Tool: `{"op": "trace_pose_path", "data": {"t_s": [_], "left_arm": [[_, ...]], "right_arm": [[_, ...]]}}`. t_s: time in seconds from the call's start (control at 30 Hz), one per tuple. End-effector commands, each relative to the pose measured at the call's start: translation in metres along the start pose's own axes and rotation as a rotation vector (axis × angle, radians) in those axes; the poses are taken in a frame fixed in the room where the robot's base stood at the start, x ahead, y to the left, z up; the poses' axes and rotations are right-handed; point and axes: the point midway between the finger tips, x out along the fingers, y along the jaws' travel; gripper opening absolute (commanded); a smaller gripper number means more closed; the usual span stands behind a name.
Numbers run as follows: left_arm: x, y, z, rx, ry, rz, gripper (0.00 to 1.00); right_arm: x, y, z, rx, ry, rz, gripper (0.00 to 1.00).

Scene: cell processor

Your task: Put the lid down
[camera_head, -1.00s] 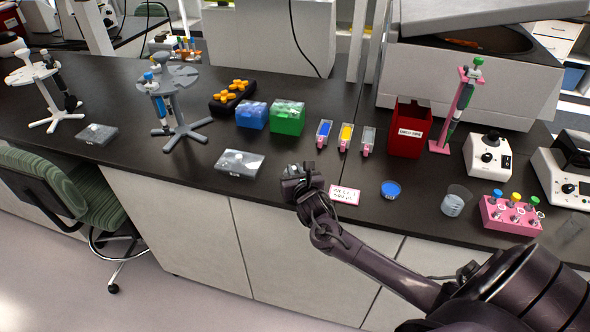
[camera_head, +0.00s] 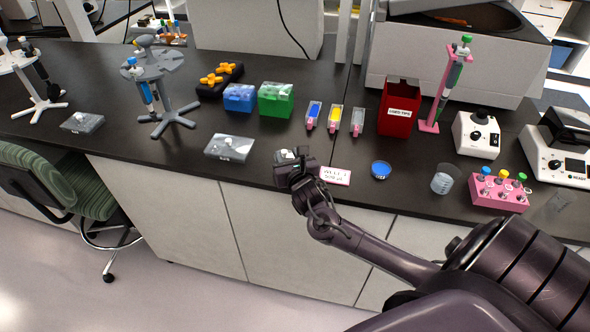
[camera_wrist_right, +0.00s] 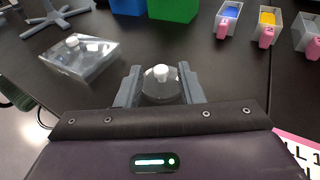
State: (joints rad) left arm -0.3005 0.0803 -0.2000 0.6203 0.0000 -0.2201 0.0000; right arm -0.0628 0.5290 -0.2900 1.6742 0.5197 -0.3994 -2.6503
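A small clear round lid (camera_wrist_right: 162,88) with a white knob sits between the fingertips of my right gripper (camera_wrist_right: 160,88) in the right wrist view. The fingers touch its sides and appear shut on it. In the head view my right gripper (camera_head: 293,160) is at the front edge of the bench, left of a pink-edged label card (camera_head: 335,175). The lid is small and partly hidden there, and its height above the bench is hard to tell. An open dish with blue contents (camera_head: 381,170) stands to the right of the card. My left gripper is out of view.
A clear box with a white knob (camera_head: 229,148) lies left of the gripper. A beaker (camera_head: 442,182) and pink tube rack (camera_head: 499,190) stand to the right. Blue (camera_head: 239,97) and green (camera_head: 276,99) boxes and a red bin (camera_head: 399,106) are behind.

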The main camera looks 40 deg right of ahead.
Motion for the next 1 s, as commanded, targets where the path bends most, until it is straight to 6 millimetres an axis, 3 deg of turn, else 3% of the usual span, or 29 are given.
{"op": "trace_pose_path", "data": {"t_s": [0.2,0.4,0.6,1.0], "left_arm": [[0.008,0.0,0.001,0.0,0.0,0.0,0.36],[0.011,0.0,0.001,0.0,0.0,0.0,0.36],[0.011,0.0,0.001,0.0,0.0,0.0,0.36],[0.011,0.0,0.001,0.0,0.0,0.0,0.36]], "right_arm": [[-0.049,0.0,-0.003,-0.002,0.001,0.003,0.34],[-0.078,0.0,-0.001,-0.002,0.0,0.001,0.34],[-0.087,0.0,0.0,0.0,0.0,0.0,0.34],[-0.086,0.0,0.0,0.0,-0.001,0.0,0.34]]}}
